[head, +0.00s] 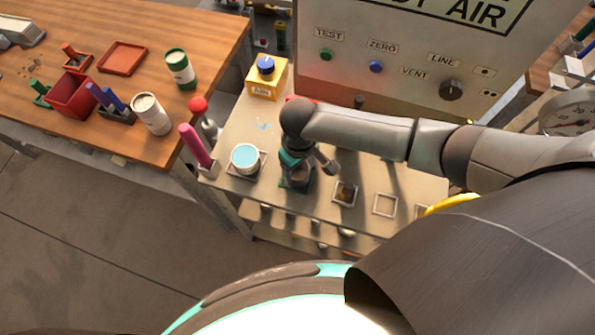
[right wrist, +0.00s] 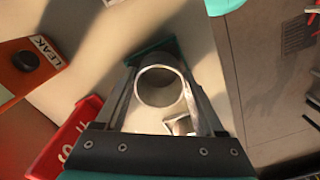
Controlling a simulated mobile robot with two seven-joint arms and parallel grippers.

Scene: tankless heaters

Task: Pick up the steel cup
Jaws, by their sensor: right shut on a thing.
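I cannot tell whether the cup touches the pad. My left gripper is not in view.
A white cup with light blue contents (head: 245,157) stands just left of the gripper. A pink-handled tool (head: 194,145) and a yellow box with a blue knob (head: 266,80) are nearby. A large grey panel (head: 400,65) rises behind. Empty square holders (head: 385,204) lie right.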

